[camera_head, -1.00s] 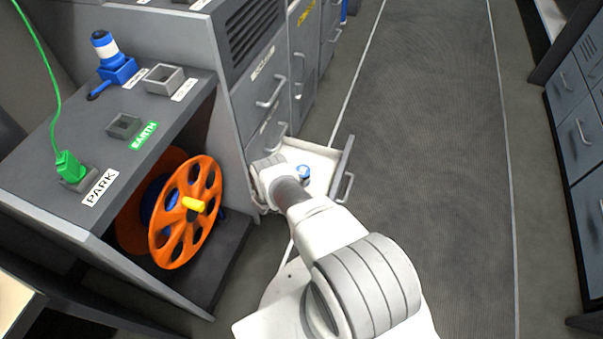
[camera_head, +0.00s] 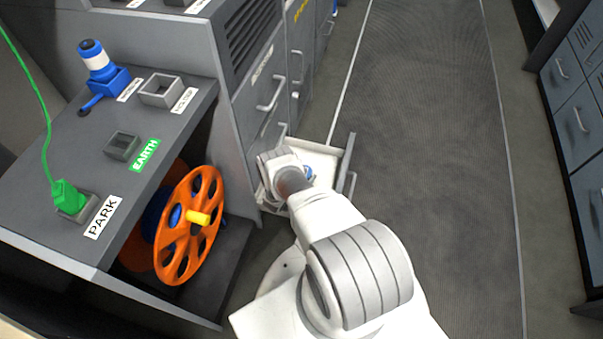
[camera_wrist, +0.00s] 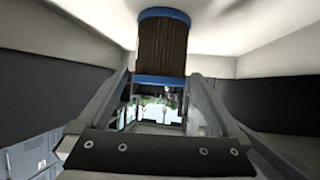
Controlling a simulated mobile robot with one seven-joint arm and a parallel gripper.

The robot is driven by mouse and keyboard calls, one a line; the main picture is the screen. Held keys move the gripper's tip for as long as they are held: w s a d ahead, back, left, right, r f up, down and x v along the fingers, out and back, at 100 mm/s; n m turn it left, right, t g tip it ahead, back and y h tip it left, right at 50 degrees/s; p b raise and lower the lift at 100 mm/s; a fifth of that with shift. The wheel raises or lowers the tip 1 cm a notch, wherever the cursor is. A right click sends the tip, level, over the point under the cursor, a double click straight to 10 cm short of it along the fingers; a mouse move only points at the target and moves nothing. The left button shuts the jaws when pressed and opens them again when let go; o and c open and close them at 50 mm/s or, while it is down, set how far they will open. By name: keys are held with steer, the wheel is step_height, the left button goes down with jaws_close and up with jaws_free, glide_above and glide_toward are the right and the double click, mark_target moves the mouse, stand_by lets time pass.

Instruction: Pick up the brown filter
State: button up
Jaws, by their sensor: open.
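The brown filter (camera_wrist: 162,48) is a ribbed cylinder with a blue band at each end, at the top middle of the wrist view. My gripper (camera_wrist: 161,80) is open, with one finger on each side of the filter's lower blue band. I cannot tell whether either finger touches it. In the head view, a small blue piece of the filter (camera_head: 309,173) shows inside the open drawer (camera_head: 322,160), beside my wrist. My arm hides the rest of it, and my gripper's fingers do not show there.
The drawer sticks out from the grey cabinet (camera_head: 262,95) at floor level. Left of my arm stands a grey bench (camera_head: 95,180) with an orange cable reel (camera_head: 178,253) under it. The floor aisle (camera_head: 430,130) to the right is clear.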

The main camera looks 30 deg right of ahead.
steer(key=shift+d+f, duration=0.15)
steer(key=shift+c, duration=0.3)
steer(key=c, duration=1.2)
steer(key=shift+w, duration=0.1)
